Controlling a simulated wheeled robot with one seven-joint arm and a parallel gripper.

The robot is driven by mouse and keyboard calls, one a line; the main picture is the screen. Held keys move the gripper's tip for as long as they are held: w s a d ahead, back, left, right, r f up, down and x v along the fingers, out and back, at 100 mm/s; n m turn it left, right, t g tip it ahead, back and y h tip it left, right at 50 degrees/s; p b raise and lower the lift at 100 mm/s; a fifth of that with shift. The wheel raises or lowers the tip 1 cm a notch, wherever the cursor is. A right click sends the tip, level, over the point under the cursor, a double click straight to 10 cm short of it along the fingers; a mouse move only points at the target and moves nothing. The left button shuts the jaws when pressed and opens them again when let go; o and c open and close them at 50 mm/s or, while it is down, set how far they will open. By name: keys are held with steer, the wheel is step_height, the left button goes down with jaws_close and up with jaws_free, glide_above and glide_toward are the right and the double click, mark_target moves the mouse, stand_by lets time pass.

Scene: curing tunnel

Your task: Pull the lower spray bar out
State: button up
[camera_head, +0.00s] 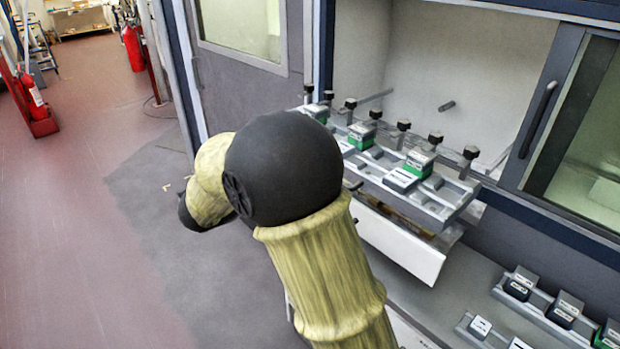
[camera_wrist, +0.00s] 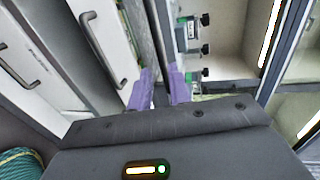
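A thin grey rod (camera_head: 376,96) sticks out inside the pale chamber, and a short dark stub (camera_head: 447,106) shows on its back wall. I cannot tell which, if either, is the lower spray bar. In the wrist view my gripper (camera_wrist: 160,90) has two purple fingers apart, with a gap between them and nothing clearly held. The fingers are beside the edge of the rack and a white drawer-like front (camera_wrist: 100,30). In the head view my arm hides my gripper.
A grey rack (camera_head: 440,200) with black knobs and green-and-white blocks juts from the chamber opening, above a white panel (camera_head: 400,245). More blocks sit on a lower shelf (camera_head: 450,290) at right. A sliding door with a dark handle (camera_head: 537,118) stands right.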

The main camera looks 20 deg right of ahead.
steer(key=b+v, duration=0.1)
steer(key=v, duration=0.7)
steer(key=shift+a, duration=0.2)
steer(key=shift+s+d, duration=0.1)
steer(key=w+d+n+t+y+p, duration=0.1)
steer(key=w+n+t+y+p, duration=0.2)
steer(key=w+n+t+y, duration=0.8)
steer(key=s+d+f+n+g+y+p, duration=0.1)
steer(key=s+d+f+n+g, duration=0.1)
steer(key=s+n+g, duration=0.3)
steer(key=s+d+f+n+g+y+p, duration=0.1)
steer(key=s+d+f+n+g, duration=0.1)
steer(key=s+f+n+g, duration=0.3)
steer(key=s+d+f+n+g+y+p, duration=0.1)
steer(key=s+f+n+g, duration=0.3)
steer(key=s+n, duration=0.6)
steer(key=s+d, duration=0.1)
steer(key=s, duration=0.5)
steer(key=shift+d+f+g, duration=0.25)
steer(key=shift+d+g, duration=0.15)
